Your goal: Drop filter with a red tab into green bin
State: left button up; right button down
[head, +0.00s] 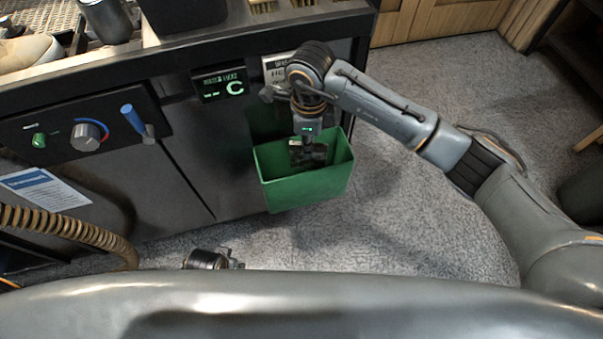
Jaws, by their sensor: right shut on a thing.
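The green bin (305,190) hangs at the front of the dark cabinet, its open top facing up. My right gripper (308,147) points down into the bin's mouth. It is shut on a small dark, flat thing (318,156), apparently the filter, held inside the bin's opening between its walls. I cannot make out a red tab on it; the gripper and shadow hide much of it. The left gripper does not show; only a dark joint, seemingly of my left arm, shows at the bottom.
The cabinet has a panel with a grey knob (87,135), a blue-handled lever (133,118) and a green button (39,140). A small display (220,85) sits left of the bin. A ribbed hose (75,229) runs at lower left.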

jog(key=c, duration=1.3)
grip_release()
jog(key=shift+c, duration=0.2)
notch_tip(320, 180, up, 12)
